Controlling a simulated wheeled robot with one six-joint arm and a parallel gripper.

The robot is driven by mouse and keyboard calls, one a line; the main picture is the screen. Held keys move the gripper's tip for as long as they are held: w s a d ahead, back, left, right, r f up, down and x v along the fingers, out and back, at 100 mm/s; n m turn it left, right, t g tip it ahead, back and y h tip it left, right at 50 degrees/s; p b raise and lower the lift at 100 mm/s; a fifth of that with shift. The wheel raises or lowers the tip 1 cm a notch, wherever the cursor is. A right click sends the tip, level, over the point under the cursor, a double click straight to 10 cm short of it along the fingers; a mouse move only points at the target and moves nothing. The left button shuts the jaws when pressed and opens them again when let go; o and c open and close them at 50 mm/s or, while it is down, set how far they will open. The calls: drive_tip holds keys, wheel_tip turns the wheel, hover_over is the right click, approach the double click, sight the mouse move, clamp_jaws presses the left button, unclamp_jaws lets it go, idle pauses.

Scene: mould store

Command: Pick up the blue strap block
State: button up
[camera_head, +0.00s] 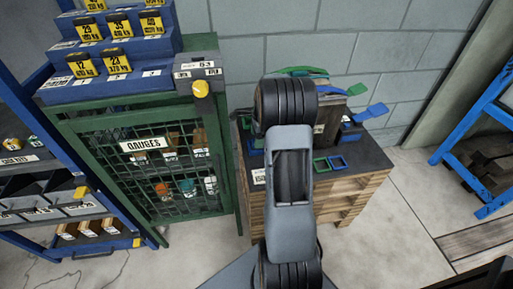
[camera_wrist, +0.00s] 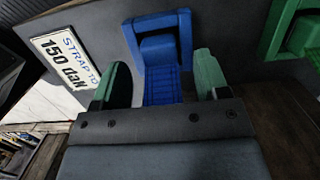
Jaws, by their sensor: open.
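In the wrist view the blue strap block (camera_wrist: 161,84) is straight ahead, a squared blue frame with a ribbed blue part reaching down between my fingers. My gripper (camera_wrist: 161,76) is open, with one green-tipped finger to each side of that part and visible gaps between. I cannot tell how deep the fingers reach around it. A green block (camera_wrist: 301,32) of similar shape lies to its right. In the head view my arm covers the gripper and the middle of the bench top. A small blue frame (camera_head: 338,162) and a green one (camera_head: 320,166) show right of the arm; I cannot tell whether that blue one is the same block.
A label reading "STRAP TO 150 daN" (camera_wrist: 64,71) is left of the block. The wooden bench (camera_head: 349,190) also carries green and blue pieces at the back. A green mesh gauge cabinet (camera_head: 125,183) stands close on the left. The floor (camera_head: 385,235) at right is clear.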

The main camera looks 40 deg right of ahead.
drive_tip(key=shift+a+f, duration=0.1)
drive_tip(key=shift+f, duration=0.75)
drive_tip(key=shift+c, duration=0.4)
drive_tip(key=c, duration=0.9)
